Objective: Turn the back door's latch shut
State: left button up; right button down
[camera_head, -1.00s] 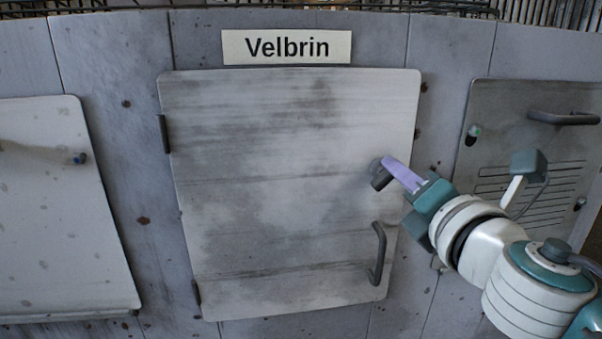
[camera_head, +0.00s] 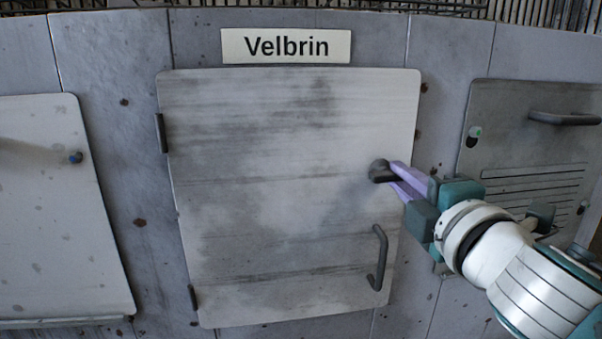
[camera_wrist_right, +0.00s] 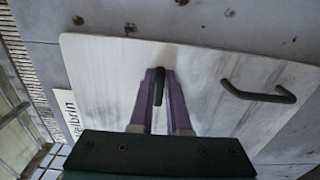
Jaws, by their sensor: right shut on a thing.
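The pale, stained door (camera_head: 270,210) under the Velbrin sign (camera_head: 286,46) lies against the grey wall, with hinges on its left edge. Its dark latch (camera_head: 378,170) sits near the right edge, its lever pointing roughly right in the head view. My right gripper (camera_head: 397,178) comes in from the right, its purple fingers shut on the latch lever. In the right wrist view the lever (camera_wrist_right: 159,86) shows between the two fingers (camera_wrist_right: 161,98), seemingly against the left one. The lever's gripped part is partly hidden in the head view. My left gripper is not in view.
A dark bar handle (camera_head: 379,258) stands out from the door below the latch. A grey louvred panel (camera_head: 530,155) with its own handle (camera_head: 563,118) is at the right, behind my arm. Another pale panel (camera_head: 60,220) is at the left. The space before the door's left half is clear.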

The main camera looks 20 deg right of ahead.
jog(key=shift+m, duration=0.3)
jog(key=c, duration=1)
grip_release()
jog(key=shift+a, duration=0.1)
jog(key=shift+o, duration=0.6)
jog(key=shift+s, duration=0.1)
jog(key=v, duration=0.9)
jog(key=shift+s+p, duration=0.45)
